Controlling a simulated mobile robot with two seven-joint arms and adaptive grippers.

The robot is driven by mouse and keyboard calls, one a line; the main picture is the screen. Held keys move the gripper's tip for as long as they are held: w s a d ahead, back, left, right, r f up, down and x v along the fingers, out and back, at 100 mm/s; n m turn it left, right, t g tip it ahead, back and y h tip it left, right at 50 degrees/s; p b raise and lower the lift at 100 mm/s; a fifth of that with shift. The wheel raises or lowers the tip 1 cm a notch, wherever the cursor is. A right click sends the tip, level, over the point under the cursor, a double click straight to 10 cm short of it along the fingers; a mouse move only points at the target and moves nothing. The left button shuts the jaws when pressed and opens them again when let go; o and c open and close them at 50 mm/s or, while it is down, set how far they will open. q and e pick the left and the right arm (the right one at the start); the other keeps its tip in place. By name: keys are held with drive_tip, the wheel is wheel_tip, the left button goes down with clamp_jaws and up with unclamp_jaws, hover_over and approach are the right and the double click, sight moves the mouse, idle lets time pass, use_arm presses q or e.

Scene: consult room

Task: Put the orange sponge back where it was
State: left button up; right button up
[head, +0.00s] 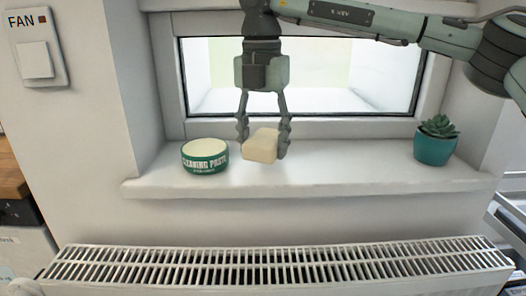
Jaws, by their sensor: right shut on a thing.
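A pale cream-yellow, block-shaped sponge (260,147) is at the window sill (330,178), right of a green tin; it looks cream rather than orange. My right gripper (264,142) points down from above and is shut on it, with one finger on each side. The sponge is at or just above the sill; I cannot tell if it touches. My left gripper is not in view.
The round green tin labelled cleaning paste (205,157) stands close left of the sponge. A teal pot with a succulent (434,146) stands at the sill's right end. The sill between is clear. A white radiator (275,268) is below, a window (330,90) behind, a fan switch (36,50) at upper left.

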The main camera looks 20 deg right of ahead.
sight(262, 139)
wheel_tip(262, 139, down, 3)
drive_tip(key=shift+r, duration=0.1)
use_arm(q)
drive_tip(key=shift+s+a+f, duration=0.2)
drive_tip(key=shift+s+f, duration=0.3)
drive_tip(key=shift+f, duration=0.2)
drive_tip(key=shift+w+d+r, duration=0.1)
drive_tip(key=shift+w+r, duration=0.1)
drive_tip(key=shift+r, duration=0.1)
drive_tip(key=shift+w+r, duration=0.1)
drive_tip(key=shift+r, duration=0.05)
use_arm(e)
drive_tip(key=o, duration=1.2)
drive_tip(key=shift+r, duration=0.3)
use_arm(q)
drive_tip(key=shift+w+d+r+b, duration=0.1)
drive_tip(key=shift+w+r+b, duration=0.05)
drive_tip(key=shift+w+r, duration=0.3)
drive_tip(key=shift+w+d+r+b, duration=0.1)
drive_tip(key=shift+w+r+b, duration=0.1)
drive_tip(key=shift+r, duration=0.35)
use_arm(e)
wheel_tip(262, 139, up, 12)
drive_tip(key=shift+a+f, duration=0.1)
drive_tip(key=shift+f, duration=0.1)
